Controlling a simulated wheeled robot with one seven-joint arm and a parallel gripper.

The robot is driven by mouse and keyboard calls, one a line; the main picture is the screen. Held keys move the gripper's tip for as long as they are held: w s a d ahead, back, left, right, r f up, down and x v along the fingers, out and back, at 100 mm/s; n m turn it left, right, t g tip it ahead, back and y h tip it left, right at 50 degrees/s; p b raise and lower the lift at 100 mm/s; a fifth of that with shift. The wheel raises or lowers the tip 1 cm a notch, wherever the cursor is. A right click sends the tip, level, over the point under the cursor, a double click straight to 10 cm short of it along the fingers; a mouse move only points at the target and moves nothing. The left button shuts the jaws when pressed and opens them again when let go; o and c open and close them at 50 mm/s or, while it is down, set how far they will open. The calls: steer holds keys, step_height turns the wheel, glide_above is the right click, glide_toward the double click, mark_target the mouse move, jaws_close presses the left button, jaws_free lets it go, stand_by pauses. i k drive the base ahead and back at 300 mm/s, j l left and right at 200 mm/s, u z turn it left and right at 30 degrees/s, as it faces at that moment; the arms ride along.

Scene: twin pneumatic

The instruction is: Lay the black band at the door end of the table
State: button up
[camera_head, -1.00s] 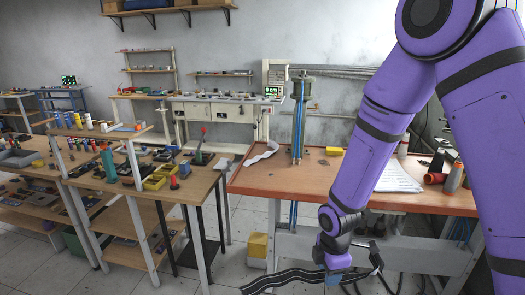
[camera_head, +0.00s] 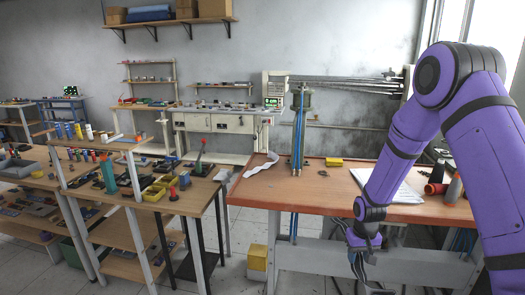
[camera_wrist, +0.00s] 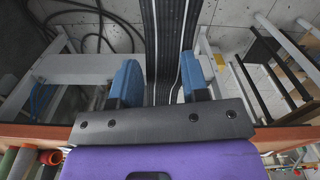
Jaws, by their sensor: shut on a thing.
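The black band (camera_wrist: 163,35), with thin pale stripes, runs between the two blue fingers of my gripper (camera_wrist: 161,84) in the wrist view. My gripper is shut on it, and the band stretches away beyond the fingertips. In the head view my gripper (camera_head: 361,250) is low at the front edge of the orange-brown table (camera_head: 305,192), below the level of its top. Dark strands hang by the gripper there, but the band's full length is hidden. I cannot make out a door for certain; a bright opening (camera_head: 458,30) shows at the upper right.
On the table stand a metal column with blue tubes (camera_head: 299,130), a white strip (camera_head: 262,165), a yellow block (camera_head: 334,162), papers (camera_head: 362,178) and spools (camera_head: 436,180) at the right. The table's middle front is mostly clear. A cluttered wooden bench (camera_head: 150,203) stands left.

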mark_target(273, 172)
steer(key=i+j+u, duration=0.45)
steer(key=j+u, duration=0.15)
steer(key=i+j+u, duration=0.2)
steer(key=i+j, duration=0.3)
